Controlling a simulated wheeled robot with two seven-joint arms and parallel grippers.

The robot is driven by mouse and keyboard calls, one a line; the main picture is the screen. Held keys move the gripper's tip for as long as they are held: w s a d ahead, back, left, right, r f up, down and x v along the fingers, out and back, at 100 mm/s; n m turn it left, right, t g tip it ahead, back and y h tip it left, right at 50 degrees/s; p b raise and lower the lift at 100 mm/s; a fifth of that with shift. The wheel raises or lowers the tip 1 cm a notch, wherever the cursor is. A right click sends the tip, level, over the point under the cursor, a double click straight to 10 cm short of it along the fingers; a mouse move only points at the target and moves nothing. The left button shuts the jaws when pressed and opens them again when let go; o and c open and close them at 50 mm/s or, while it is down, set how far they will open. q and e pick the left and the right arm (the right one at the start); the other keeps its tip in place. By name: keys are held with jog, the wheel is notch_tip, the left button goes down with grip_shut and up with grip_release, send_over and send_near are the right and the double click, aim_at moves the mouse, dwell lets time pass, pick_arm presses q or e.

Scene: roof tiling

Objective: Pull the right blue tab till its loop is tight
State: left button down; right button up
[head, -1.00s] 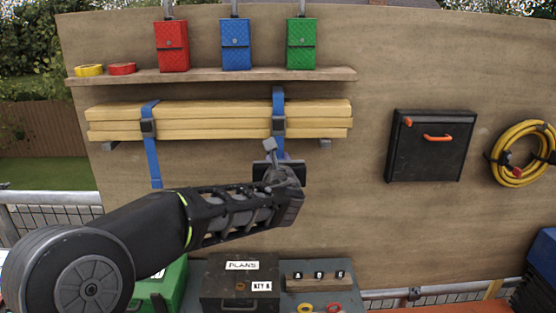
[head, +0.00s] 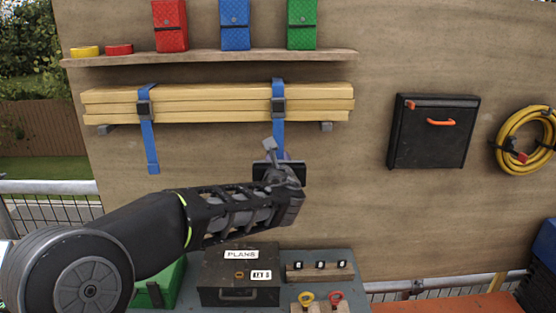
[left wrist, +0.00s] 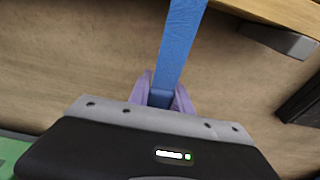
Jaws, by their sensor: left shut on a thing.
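The right blue strap (head: 278,92) loops around the stack of yellow battens (head: 215,104) on the wall, with a dark buckle on its front. Its blue tab (head: 279,142) hangs straight down from the buckle to my left gripper (head: 279,163). In the left wrist view the tab (left wrist: 182,40) runs down between the purple fingertips (left wrist: 161,92), which are shut on it. The tab's lower end is hidden by the gripper. The left blue strap (head: 147,120) hangs free below its own buckle. My right gripper is in neither view.
A shelf (head: 210,57) above holds red, blue and green pouches and tape rolls. A black box (head: 434,132) and a yellow hose coil (head: 523,140) hang to the right. Below stand a plans case (head: 238,278) and a hook block (head: 320,272). The board right of the gripper is clear.

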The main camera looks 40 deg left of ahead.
pick_arm(q)
jog(key=shift+f+b, duration=0.45)
jog(key=shift+f, duration=0.2)
jog(key=c, duration=1.1)
grip_release()
jog(key=shift+o, duration=0.2)
jog(key=o, duration=0.4)
jog(key=shift+o, duration=0.2)
jog(key=f+v, duration=0.1)
jog(key=v, duration=0.5)
jog(key=shift+b, duration=0.3)
jog(key=shift+r, duration=0.1)
